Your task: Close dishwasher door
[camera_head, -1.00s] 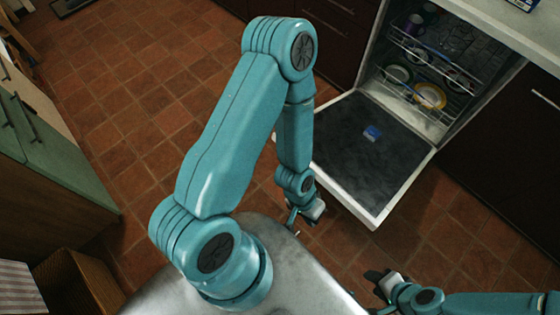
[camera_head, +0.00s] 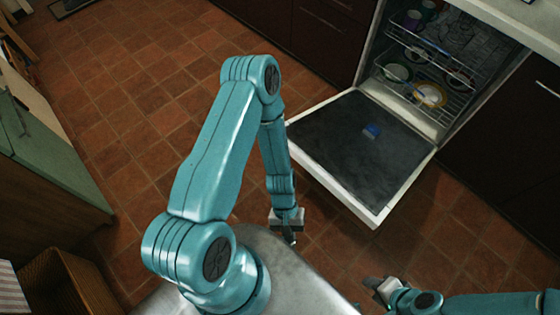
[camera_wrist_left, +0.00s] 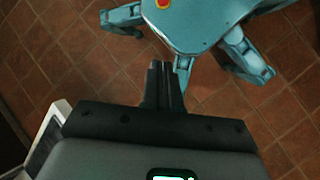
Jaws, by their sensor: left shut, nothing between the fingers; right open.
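The dishwasher door (camera_head: 350,150) is lowered open in the head view, its dark inner face upward and its pale edge toward me. A small blue object (camera_head: 372,130) sits on it. The dishwasher's interior (camera_head: 440,65) is open behind it, with racks of dishes. My left gripper (camera_head: 292,238) points down, left of the door's near corner and apart from it. In the left wrist view its fingers (camera_wrist_left: 163,78) are together with nothing between them. My right gripper (camera_head: 372,287) is open and empty, low in the head view, nearer to me than the door.
Dark cabinets (camera_head: 325,35) flank the dishwasher, with a pale worktop (camera_head: 510,25) above. A green cabinet (camera_head: 45,150) and a wicker basket (camera_head: 75,280) stand at the left. The tiled floor (camera_head: 150,100) is clear between. My blue body fills the top of the wrist view.

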